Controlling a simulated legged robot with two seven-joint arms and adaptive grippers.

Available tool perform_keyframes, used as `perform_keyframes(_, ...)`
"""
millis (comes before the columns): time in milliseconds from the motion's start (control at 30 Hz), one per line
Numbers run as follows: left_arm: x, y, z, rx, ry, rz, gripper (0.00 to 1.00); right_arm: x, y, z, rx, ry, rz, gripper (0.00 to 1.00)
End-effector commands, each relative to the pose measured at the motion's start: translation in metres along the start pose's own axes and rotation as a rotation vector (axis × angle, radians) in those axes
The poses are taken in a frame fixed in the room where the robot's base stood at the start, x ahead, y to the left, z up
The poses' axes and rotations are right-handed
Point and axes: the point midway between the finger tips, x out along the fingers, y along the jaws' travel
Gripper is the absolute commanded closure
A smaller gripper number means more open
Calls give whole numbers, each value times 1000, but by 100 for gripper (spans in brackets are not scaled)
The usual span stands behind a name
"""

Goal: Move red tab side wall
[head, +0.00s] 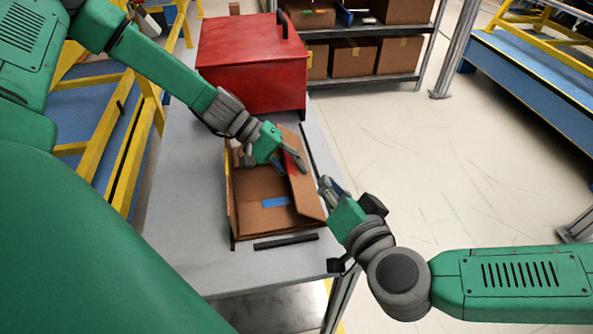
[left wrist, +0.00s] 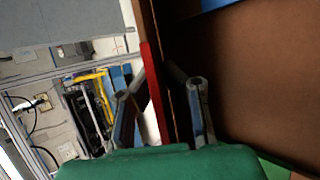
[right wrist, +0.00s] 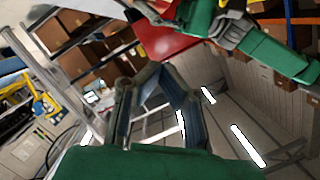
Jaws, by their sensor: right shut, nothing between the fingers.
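An open brown cardboard box (head: 262,219) stands on the grey table. Its right side wall (head: 305,197) bears a red tab (head: 292,168) and leans outward. My left gripper (head: 292,160) is at the upper edge of that wall. In the left wrist view, the red tab (left wrist: 153,90) and the brown wall (left wrist: 165,60) pass between its fingers (left wrist: 156,72), which look closed onto the wall from both sides. My right gripper (head: 325,185) is shut and empty, just right of the wall; its fingertips meet in the right wrist view (right wrist: 154,72).
A red case (head: 250,65) with a black handle stands behind the box. A black strip (head: 286,241) lies in front of it, and a blue patch (head: 275,202) shows inside. Shelves with cartons (head: 353,57) are at the back. The floor to the right is clear.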

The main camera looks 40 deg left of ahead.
Motion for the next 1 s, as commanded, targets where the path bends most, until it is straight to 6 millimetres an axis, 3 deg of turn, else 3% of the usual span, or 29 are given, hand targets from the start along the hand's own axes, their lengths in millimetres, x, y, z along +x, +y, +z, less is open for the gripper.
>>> perform_keyframes(467, 0, 0, 0, 0, -1, 1, 100, 93, 0, 2, 1, -2, 3, 100)
perform_keyframes(700, 0, 0, 1, 0, 0, 0, 100, 98, 1, 34, 1, -4, 1, 100)
perform_keyframes(1000, 1, 1, 1, 1, -1, -1, 100, 100, 1, 40, -1, -2, 1, 100)
